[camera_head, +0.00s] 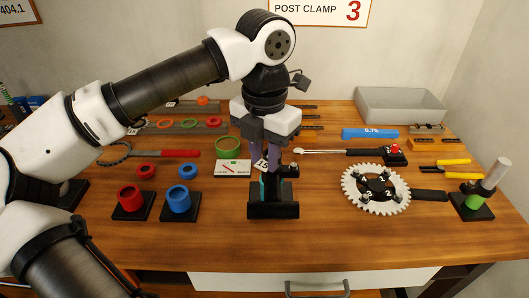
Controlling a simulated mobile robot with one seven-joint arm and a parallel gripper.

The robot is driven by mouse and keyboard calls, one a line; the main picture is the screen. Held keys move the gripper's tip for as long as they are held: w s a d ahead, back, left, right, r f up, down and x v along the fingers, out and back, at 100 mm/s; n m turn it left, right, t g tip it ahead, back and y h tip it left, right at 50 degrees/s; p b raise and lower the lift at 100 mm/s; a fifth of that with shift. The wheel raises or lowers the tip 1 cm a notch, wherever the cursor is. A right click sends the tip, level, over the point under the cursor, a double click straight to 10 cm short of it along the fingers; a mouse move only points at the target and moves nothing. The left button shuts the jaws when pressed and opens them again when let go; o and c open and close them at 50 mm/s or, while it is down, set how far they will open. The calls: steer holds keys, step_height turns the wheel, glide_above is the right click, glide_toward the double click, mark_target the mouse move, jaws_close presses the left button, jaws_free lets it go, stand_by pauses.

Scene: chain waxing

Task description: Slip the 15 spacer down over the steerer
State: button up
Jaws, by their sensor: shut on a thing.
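My gripper (268,160) points down above a black clamp stand (273,209) at the middle front of the table. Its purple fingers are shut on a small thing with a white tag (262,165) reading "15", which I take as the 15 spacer. The spacer's ring and bore are mostly hidden by the tag and fingers. A black upright with a side knob (291,170) and a teal strip rises from the stand, right below the fingers. I cannot clearly make out the steerer there, or whether the spacer is around it or only above it.
Red (130,197) and blue (180,198) cups on black bases stand to the left. A white chainring (376,188) lies to the right. A pale tube on a green and black base (480,200) stands far right. A grey bin (400,104) is at the back right. The front strip is clear.

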mark_target(264, 164)
steer(key=o, duration=1)
steer(key=shift+o, duration=0.2)
steer(key=shift+r, duration=0.1)
step_height(264, 164, up, 14)
steer(key=b, duration=0.1)
steer(key=shift+f, duration=0.25)
